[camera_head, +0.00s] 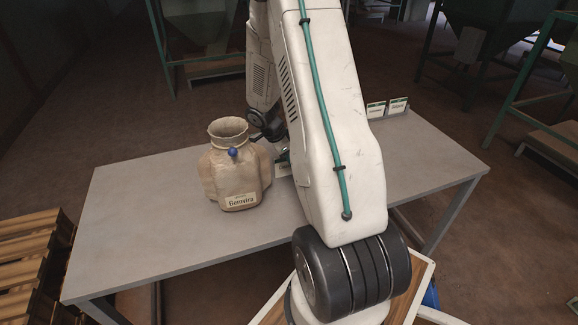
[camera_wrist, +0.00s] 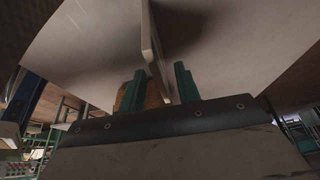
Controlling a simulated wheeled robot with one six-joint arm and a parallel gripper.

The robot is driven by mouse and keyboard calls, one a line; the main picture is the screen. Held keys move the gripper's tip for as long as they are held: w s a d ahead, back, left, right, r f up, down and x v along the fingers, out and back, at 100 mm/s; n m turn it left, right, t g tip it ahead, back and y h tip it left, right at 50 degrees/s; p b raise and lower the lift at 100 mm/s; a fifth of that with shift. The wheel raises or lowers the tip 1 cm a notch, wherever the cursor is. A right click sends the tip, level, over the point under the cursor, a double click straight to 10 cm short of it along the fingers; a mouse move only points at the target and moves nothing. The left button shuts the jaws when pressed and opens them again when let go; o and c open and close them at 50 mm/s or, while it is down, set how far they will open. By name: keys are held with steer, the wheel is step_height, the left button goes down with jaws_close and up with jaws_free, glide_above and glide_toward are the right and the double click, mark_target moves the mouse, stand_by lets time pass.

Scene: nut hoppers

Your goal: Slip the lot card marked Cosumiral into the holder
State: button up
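My gripper (camera_wrist: 160,85) shows two green fingers in the wrist view, standing apart. A thin pale plate (camera_wrist: 151,35) runs edge-on down between them, with a gap visible on each side. It may be a lot card, but its face is hidden. In the head view, my arm hides most of the gripper. Two more cards, a left one (camera_head: 376,110) and a right one (camera_head: 397,106), stand in a rack at the table's far right. Their print is too small to read surely.
A tan sack-like container (camera_head: 232,175) with a blue knob and a label like "Bemvira" stands left of my gripper on the grey table (camera_head: 130,235). The table's left part is clear. Wooden pallets (camera_head: 30,255) stand at lower left. Green-framed hoppers are behind.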

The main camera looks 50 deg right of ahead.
steer(key=shift+f, duration=0.25)
steer(key=shift+c, duration=0.3)
jaws_close()
